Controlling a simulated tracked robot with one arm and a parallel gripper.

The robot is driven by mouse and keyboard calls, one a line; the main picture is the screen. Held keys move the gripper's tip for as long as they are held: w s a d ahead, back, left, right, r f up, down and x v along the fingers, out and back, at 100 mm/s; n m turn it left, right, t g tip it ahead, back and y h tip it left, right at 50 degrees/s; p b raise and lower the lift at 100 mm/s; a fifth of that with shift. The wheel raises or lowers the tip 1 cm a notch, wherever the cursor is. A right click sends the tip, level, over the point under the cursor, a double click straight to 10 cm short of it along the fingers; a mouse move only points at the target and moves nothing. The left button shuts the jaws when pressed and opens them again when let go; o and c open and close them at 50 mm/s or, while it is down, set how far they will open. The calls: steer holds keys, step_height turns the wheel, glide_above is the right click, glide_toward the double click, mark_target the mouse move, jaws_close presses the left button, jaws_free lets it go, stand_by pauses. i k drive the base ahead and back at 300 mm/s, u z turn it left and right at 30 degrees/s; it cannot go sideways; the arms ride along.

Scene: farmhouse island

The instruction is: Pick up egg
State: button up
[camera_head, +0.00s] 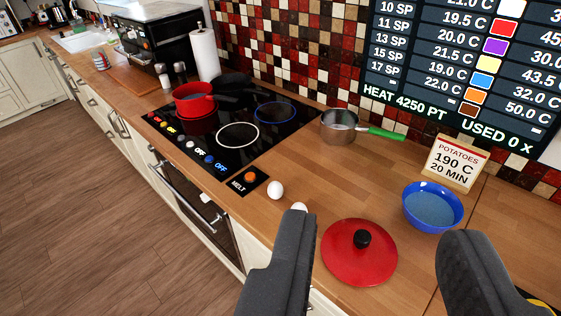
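One white egg (276,190) lies on the wooden counter, just below the black MELT panel. A second white egg (299,207) lies a little to its right, partly hidden behind the tip of my gripper's left finger. My gripper (375,225) is open, with its two dark fingers wide apart and nothing held between them. The eggs are to the left of the gap between the fingers.
A red lid (345,268) lies between the fingers in the picture. A blue bowl (432,222), a POTATOES sign (455,162) and a green-handled saucepan (338,127) stand behind. A black hob (222,150) holds a red pot (193,104). The counter edge is near the eggs.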

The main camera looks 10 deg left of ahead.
mark_target(275, 189)
steer(key=u, duration=0.55)
steer(key=i, duration=1.35)
steer(key=u, duration=0.75)
steer(key=k, duration=0.8)
steer(key=u, duration=0.2)
steer(key=i, duration=0.85)
steer(key=z, duration=0.1)
